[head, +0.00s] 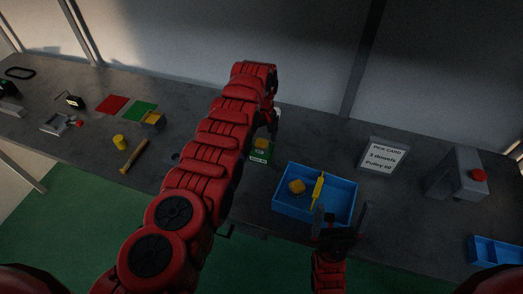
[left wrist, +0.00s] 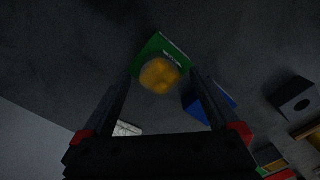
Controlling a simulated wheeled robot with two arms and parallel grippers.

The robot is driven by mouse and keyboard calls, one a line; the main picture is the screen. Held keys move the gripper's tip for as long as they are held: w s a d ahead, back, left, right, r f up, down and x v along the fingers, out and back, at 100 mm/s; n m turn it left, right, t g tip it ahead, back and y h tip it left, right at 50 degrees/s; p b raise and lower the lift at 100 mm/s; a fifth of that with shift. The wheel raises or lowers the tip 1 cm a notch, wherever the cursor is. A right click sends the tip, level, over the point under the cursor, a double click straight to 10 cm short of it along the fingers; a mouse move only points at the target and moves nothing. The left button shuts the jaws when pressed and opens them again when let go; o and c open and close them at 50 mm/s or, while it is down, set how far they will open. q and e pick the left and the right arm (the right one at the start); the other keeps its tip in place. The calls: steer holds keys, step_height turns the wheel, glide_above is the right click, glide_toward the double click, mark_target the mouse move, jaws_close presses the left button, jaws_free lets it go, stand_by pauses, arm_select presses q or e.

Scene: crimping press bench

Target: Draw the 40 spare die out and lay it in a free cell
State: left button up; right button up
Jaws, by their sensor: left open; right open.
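A yellow piece (head: 261,143) sits on a small green holder (head: 258,156) with a white label too small to read surely. In the left wrist view the yellow piece (left wrist: 159,75) shows between the fingers of my open left gripper (left wrist: 160,85), on the green holder (left wrist: 175,48). In the head view my left gripper (head: 272,126) is close by the holder, partly hidden behind my arm. I cannot tell whether it touches the piece. My right gripper (head: 341,218) is open and empty at the front edge of the blue tray (head: 290,210).
The tray holds a yellow block (head: 297,187) and a yellow tool (head: 318,188). A pick card (head: 383,157) stands behind it. A grey box with a red button (head: 478,175) and a divided blue bin (head: 487,248) are at right. Red (head: 111,105) and green (head: 140,112) mats lie left.

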arm_select(q)
steer(key=shift+w+f, duration=0.1)
steer(key=shift+f, duration=0.5)
steer(key=shift+r, duration=0.15)
steer(key=shift+c, duration=0.9)
jaws_close()
